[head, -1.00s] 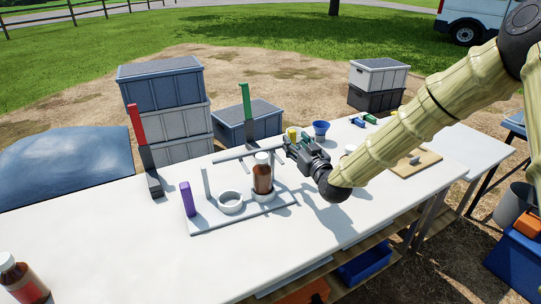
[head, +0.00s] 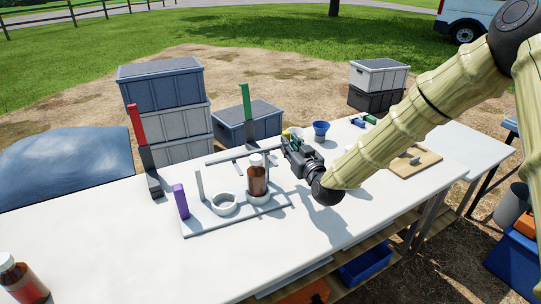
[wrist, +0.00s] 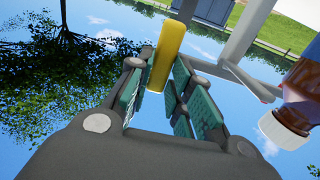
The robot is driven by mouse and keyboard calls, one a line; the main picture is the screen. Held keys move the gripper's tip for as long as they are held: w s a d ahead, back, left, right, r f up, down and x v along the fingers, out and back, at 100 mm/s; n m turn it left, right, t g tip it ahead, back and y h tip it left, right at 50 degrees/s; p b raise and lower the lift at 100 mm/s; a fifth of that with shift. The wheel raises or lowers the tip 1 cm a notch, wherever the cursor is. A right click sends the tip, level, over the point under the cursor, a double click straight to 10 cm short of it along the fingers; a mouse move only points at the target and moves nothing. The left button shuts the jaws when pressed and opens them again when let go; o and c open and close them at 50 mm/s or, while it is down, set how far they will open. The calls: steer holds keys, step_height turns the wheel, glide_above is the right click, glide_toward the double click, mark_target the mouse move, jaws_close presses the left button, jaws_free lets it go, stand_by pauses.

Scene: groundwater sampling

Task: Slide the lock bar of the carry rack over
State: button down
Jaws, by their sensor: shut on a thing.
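The carry rack (head: 220,228) is a pale flat base on the white table, with a white ring holder, upright posts and a purple block at its left end. A brown bottle (head: 257,182) with a white cap stands in it. The pale lock bar (head: 228,156) lies level above the rack, its left end near the left post. My gripper (head: 287,142) is at the bar's right end. In the wrist view my green-padded fingers (wrist: 158,98) are shut on a yellow grip (wrist: 166,50), seemingly the bar's; its joint to the bar is unclear. The bottle (wrist: 291,112) is beside them.
A red-topped stand (head: 138,130) and a green-topped stand (head: 246,108) are behind the rack. A blue cup (head: 321,129) and a wooden board (head: 415,163) are to the right. Another brown bottle (head: 22,279) stands front left.

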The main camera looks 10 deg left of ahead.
mark_target(271, 159)
steer(key=shift+s+a, duration=0.3)
steer(key=shift+a, duration=0.25)
steer(key=shift+s+a, duration=0.4)
steer(key=shift+a, duration=0.25)
steer(key=shift+s+a, duration=0.4)
steer(key=shift+a, duration=0.3)
steer(key=shift+s+a, duration=0.35)
steer(key=shift+a, duration=0.2)
steer(key=shift+s+a, duration=0.35)
steer(key=shift+a, duration=0.2)
steer(key=c, duration=1.2)
jaws_free()
